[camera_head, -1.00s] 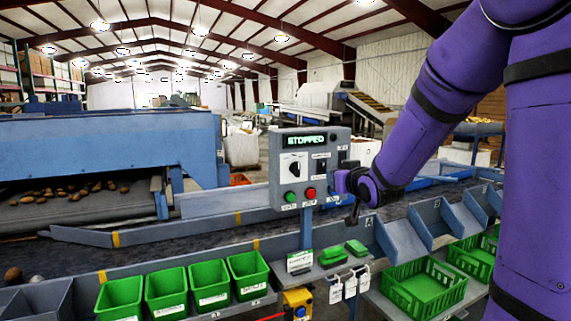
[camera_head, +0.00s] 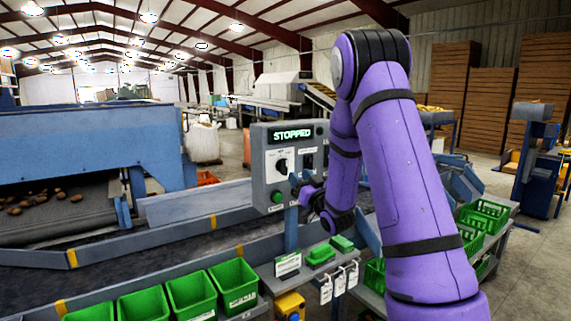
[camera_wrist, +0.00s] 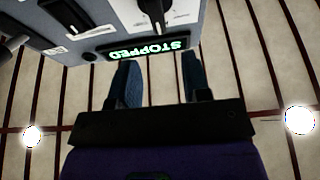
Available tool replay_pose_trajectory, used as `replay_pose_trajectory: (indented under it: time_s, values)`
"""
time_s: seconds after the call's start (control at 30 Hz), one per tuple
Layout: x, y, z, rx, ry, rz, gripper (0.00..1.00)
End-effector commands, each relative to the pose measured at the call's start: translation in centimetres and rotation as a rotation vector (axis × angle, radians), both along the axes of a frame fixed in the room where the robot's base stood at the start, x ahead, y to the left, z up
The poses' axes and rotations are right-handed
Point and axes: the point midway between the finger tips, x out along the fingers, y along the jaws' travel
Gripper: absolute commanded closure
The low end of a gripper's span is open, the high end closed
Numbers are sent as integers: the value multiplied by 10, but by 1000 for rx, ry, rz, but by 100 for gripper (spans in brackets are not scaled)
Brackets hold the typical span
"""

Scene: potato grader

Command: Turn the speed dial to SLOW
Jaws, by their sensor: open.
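The grey control box (camera_head: 262,165) stands on a post in the head view, with a lit STOPPED display (camera_head: 292,135). Its speed dial (camera_head: 282,165) is a dark knob on a white plate; the labels are too small to read. My gripper (camera_head: 300,188) is just in front of the box's lower right and hides part of its face. In the wrist view the panel appears upside down, with the knob (camera_wrist: 154,9) at the top edge. My open fingers (camera_wrist: 157,78) point toward the display (camera_wrist: 148,49), apart from the knob, with nothing between them.
A green button (camera_head: 277,197) is low on the box. A black switch (camera_wrist: 68,14) shows beside the dial in the wrist view. Green bins (camera_head: 233,284) and small green trays (camera_head: 320,255) sit below the box. A conveyor with potatoes (camera_head: 60,205) is at left.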

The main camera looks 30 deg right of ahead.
Motion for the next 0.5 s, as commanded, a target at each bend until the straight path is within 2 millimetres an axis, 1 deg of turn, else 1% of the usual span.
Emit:
replay_pose_trajectory:
  time_s: [0.1,0.3,0.5]
  values:
    - [21,1,9,-1,-3,1,56]
    - [51,2,22,0,-2,1,56]
    - [69,2,29,-1,0,-1,56]
